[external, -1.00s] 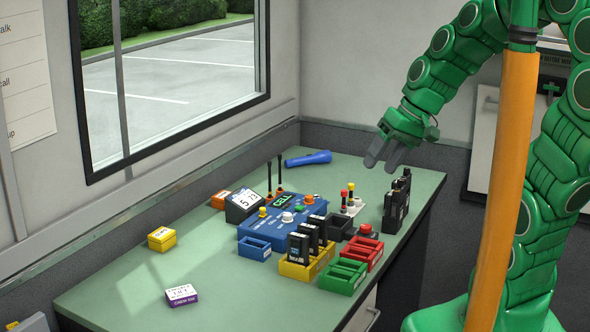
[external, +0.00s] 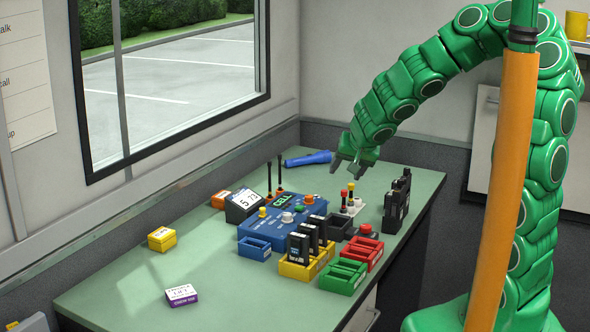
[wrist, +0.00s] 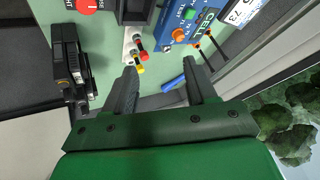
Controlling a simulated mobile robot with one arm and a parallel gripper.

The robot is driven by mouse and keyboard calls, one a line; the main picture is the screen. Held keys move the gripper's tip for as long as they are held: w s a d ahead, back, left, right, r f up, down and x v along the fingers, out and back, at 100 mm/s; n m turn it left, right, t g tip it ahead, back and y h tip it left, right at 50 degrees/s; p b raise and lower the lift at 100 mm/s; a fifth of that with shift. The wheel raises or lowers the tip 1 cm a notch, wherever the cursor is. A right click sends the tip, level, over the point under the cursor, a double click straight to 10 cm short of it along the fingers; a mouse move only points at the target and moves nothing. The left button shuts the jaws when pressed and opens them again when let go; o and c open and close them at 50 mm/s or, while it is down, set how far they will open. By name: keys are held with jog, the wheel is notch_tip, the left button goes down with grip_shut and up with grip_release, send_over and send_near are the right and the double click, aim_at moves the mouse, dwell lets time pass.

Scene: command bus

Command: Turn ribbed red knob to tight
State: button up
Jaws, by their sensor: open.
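Two red knob-like parts show, and ribbing is too small to make out on either. One is a small red cap (external: 351,187) on a white block (external: 356,206), beside a yellow cap (external: 344,195). In the wrist view the red cap (wrist: 142,56) and yellow cap (wrist: 140,69) appear near the left finger. The other is a round red knob (external: 365,228) on a dark base; it is cut off at the top of the wrist view (wrist: 88,4). My gripper (external: 346,170) is open and empty, above and behind the white block. It also shows in the wrist view (wrist: 160,64).
A blue panel (external: 275,230) with coloured knobs and two antennas stands left of the white block. Black radios (external: 396,208) stand to the right. A blue flashlight (external: 308,159) lies behind. The front left table is mostly clear.

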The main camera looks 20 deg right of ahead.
aim_at(366, 226)
jog(key=shift+s+d+f+g+h, duration=0.5)
jog(key=shift+d+f, duration=0.3)
jog(key=shift+f, duration=1.6)
jog(key=shift+s+d+f+g+h, duration=0.25)
jog(key=shift+d+f+g+h, duration=0.45)
jog(key=shift+f, duration=1.75)
jog(key=shift+s+d+f+g+h, duration=0.3)
jog(key=shift+d+f, duration=0.65)
jog(key=shift+f, duration=1.45)
jog(key=shift+s, duration=0.1)
jog(key=shift+c, duration=0.3)
jog(key=c, duration=1)
